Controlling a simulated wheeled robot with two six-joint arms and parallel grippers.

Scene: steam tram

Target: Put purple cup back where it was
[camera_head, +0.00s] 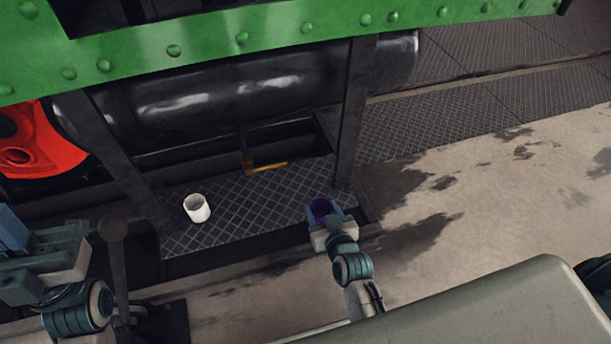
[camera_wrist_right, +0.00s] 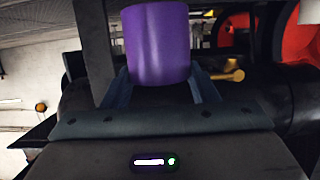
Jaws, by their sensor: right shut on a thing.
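The purple cup (camera_head: 319,208) is at the right end of the dark patterned metal step (camera_head: 262,205). My right gripper (camera_head: 324,219) is shut on it. In the right wrist view the purple cup (camera_wrist_right: 157,45) stands between the two fingers (camera_wrist_right: 160,88) of my right gripper. I cannot tell whether its base touches the step. My left gripper (camera_head: 15,235) is at the lower left, away from the cup; its fingertips are partly cut off by the picture edge.
A white cup (camera_head: 197,208) stands on the left part of the step. A brass-coloured handle (camera_head: 266,167) sticks out behind it. Dark posts (camera_head: 355,110) frame the step at left and right, under a green riveted beam (camera_head: 275,38). Stained pavement (camera_head: 480,200) is open at right.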

